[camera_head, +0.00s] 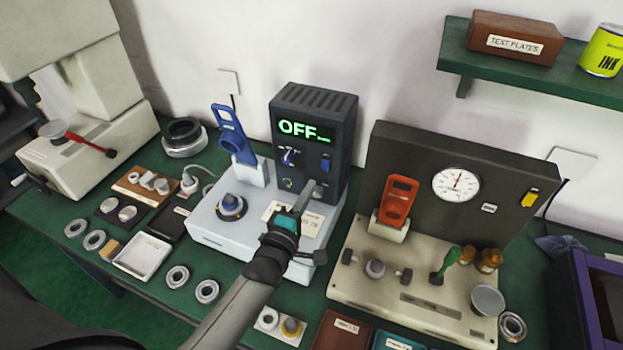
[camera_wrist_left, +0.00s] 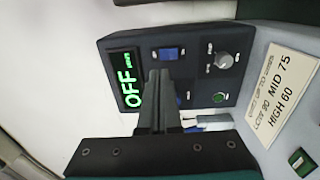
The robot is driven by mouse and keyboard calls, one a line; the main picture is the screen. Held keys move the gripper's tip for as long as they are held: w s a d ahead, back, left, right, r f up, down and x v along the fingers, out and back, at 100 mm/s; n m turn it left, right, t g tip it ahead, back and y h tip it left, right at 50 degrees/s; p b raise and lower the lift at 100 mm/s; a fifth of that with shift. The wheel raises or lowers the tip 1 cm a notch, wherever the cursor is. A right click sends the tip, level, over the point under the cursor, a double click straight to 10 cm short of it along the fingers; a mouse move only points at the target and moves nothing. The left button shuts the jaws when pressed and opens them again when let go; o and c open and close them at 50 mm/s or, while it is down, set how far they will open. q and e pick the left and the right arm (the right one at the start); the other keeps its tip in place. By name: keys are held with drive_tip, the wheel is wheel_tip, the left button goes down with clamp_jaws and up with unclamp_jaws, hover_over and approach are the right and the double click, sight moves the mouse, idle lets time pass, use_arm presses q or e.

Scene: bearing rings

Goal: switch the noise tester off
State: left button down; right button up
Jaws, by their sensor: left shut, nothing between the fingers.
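The noise tester is a dark upright box (camera_head: 345,112) on a pale base (camera_head: 215,238). Its green display (camera_head: 303,129) reads OFF, and the display also shows in the left wrist view (camera_wrist_left: 127,80). The front panel carries a knob (camera_head: 288,157), a blue switch (camera_head: 325,164) and a round green button (camera_head: 288,183). In the left wrist view, the blue switch (camera_wrist_left: 168,53) shows beside the fingers. My left gripper (camera_head: 318,190) is shut and empty, its tips close to the lower right of the panel; contact cannot be told. The fingers partly hide the panel. My right gripper is not in view.
A blue handled piece (camera_head: 228,130) stands left of the box. A dial gauge stand (camera_head: 457,185) with an orange handled piece (camera_head: 398,198) is on the right. Several rings, including one loose ring (camera_head: 177,276), and trays lie on the green bench. A label plate (camera_wrist_left: 283,85) shows near the wrist.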

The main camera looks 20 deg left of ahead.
use_arm(q)
drive_tip(key=s, duration=0.6)
drive_tip(key=shift+d, duration=0.2)
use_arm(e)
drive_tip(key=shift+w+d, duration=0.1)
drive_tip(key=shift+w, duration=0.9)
